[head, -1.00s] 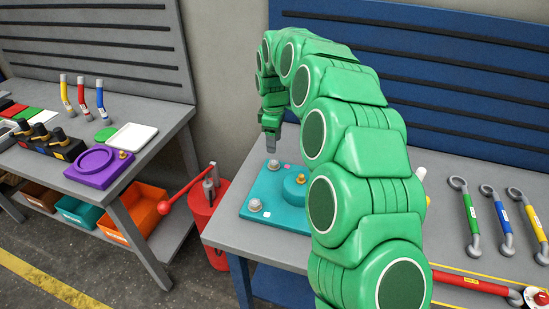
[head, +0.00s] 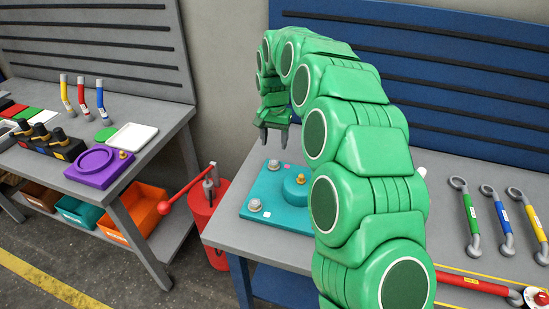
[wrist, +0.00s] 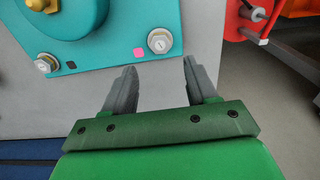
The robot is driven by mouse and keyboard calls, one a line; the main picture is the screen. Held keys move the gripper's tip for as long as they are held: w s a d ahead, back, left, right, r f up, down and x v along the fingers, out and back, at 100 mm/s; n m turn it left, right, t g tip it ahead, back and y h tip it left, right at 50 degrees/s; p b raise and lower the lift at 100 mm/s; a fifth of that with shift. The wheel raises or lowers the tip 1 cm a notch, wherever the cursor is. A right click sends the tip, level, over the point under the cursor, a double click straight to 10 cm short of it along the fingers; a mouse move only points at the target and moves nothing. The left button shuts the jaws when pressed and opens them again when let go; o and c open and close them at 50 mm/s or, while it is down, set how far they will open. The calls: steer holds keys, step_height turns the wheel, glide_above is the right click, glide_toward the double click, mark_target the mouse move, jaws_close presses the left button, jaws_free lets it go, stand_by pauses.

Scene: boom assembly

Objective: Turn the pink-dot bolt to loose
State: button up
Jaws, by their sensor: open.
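The teal plate (head: 262,190) lies on the grey bench and carries a raised round part with a brass-coloured bolt (head: 301,179). In the wrist view, the pink dot (wrist: 139,53) sits beside a silver bolt (wrist: 160,41) at the plate's edge. This bolt also shows in the head view (head: 273,165), at the plate's far side. My gripper (wrist: 160,66) is open and empty, its two fingertips apart and short of the pink-dot bolt in the picture. In the head view my gripper (head: 274,146) hangs above the plate's far edge, fingers pointing down. Nothing is between the fingers.
Another silver bolt (wrist: 45,63) with a black dot stands at the plate's left in the wrist view. A red drum (head: 207,225) with a red lever stands left of the bench. My arm hides the plate's right side. Coloured handles (head: 471,213) lie on the bench's right.

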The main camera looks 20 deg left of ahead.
mark_target(273, 161)
steer(key=m, duration=0.7)
steer(key=shift+f, duration=3.9)
steer(key=c, duration=1.1)
steer(key=shift+o, duration=0.2)
steer(key=n, duration=1.2)
steer(key=shift+a, duration=0.15)
steer(key=shift+n, duration=0.4)
